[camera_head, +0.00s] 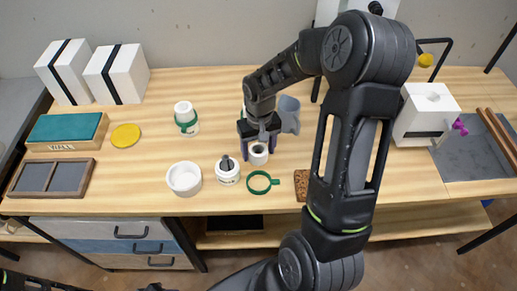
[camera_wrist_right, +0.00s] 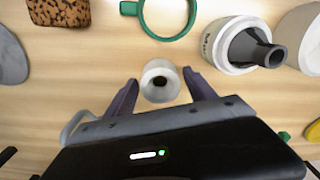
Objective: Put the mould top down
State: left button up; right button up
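My right gripper (camera_head: 262,150) points down at the table, with its two dark fingers either side of a small white cylinder (camera_head: 258,158) with a hole in its top. In the right wrist view the cylinder (camera_wrist_right: 160,80) stands between the fingertips (camera_wrist_right: 160,78), with a narrow gap on each side. The fingers look open. A white mould-like block (camera_head: 428,112) with a hollow in its top stands at the right, a purple knob (camera_head: 460,126) beside it. I cannot tell which piece is the mould top. My left gripper is not clearly visible.
Around the cylinder are a white jar with a dark spout (camera_head: 227,174), a white bowl (camera_head: 184,182), a green ring (camera_head: 262,182) and a speckled brown piece (camera_wrist_right: 60,12). Two strapped white blocks (camera_head: 117,74) stand back left.

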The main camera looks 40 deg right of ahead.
jog(key=shift+o, duration=0.4)
jog(key=shift+r, duration=0.1)
jog(key=shift+r, duration=0.2)
jog(key=shift+w+r, duration=0.1)
jog(key=shift+r, duration=0.2)
notch_tip(320, 180, up, 11)
jog(key=b, duration=0.1)
jog(key=shift+o, duration=0.5)
